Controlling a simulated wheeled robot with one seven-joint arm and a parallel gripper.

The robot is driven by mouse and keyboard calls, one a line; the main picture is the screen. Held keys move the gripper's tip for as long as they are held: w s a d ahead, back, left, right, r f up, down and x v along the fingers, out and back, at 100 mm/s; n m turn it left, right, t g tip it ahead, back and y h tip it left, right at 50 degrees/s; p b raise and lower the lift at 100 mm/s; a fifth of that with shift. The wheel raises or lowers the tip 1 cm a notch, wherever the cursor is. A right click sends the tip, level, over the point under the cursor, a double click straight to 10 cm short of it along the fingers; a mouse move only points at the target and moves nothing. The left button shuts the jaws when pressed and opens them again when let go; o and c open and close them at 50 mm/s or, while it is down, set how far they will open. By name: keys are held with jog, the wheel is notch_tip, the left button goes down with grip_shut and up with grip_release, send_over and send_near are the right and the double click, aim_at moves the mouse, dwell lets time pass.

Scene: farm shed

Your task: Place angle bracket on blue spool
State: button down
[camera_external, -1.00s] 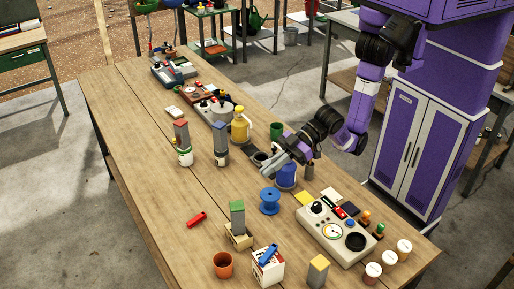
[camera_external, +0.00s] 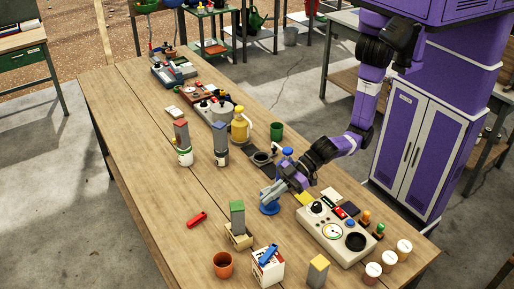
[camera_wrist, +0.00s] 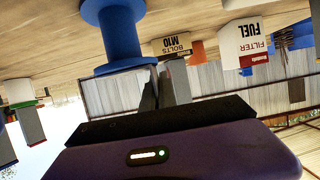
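The blue spool (camera_external: 269,208) stands upright on the table, its top partly hidden by my gripper. In the wrist view, which is upside down, the blue spool (camera_wrist: 112,32) is large at the upper left, its top flange facing my gripper. My gripper (camera_external: 273,192) is right at the spool's top; whether it touches is unclear. In the wrist view my gripper's fingers (camera_wrist: 162,80) are close together around a narrow dark grey piece, seemingly the angle bracket (camera_wrist: 150,88). Its shape is mostly hidden by the fingers.
A gauge box (camera_external: 333,232) stands right of the spool. A green-topped block (camera_external: 237,215), a white box (camera_external: 267,266) and an orange pot (camera_external: 223,264) stand in front. A blue bottle (camera_external: 286,153) is behind my gripper.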

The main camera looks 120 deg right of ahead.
jog(key=c, duration=1.7)
grip_release()
jog(key=v, duration=1.2)
jog(key=shift+r+b, duration=0.1)
jog(key=shift+b, duration=0.3)
